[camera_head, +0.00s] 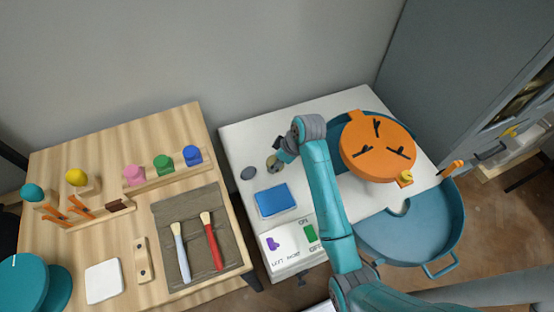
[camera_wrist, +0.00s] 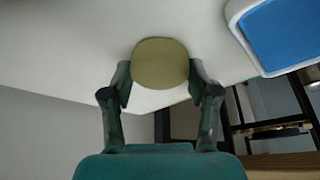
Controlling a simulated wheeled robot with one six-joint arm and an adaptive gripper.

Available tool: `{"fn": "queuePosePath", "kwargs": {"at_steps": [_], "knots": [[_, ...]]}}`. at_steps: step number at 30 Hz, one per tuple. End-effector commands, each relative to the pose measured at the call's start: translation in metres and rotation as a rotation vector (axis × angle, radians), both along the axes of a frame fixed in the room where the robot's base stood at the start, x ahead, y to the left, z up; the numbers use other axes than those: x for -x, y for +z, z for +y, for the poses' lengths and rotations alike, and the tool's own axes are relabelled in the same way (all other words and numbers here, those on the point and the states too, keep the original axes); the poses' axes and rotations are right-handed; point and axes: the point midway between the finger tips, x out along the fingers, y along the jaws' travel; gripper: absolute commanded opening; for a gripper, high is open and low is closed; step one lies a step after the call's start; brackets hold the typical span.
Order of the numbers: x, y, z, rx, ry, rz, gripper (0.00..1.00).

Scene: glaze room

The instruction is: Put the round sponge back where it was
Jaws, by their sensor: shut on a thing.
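The round sponge (camera_wrist: 160,63) is a tan-yellow disc between the two fingers of my gripper (camera_wrist: 160,78) in the wrist view. My gripper is shut on it from both sides. In the head view the sponge (camera_head: 272,164) shows at the end of my gripper (camera_head: 278,158), over the white table (camera_head: 240,139) near its left side. Whether it touches the table is hard to tell. A dark grey round spot or disc (camera_head: 248,173) lies on the table just left of the sponge.
An orange wheel (camera_head: 376,150) and teal basin (camera_head: 415,225) stand right. A switch panel (camera_head: 291,243) is at the front. A wooden table (camera_head: 120,225) stands left.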

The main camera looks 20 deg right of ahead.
Motion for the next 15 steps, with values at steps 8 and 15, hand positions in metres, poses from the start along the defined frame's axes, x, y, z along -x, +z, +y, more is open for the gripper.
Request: {"fn": "queuePosePath", "kwargs": {"at_steps": [8, 15], "knots": [[-0.0002, -0.0014, 0.0000, 0.000, 0.000, 0.000, 0.27], [-0.0003, -0.0010, 0.0000, 0.000, 0.000, 0.000, 0.85]]}}
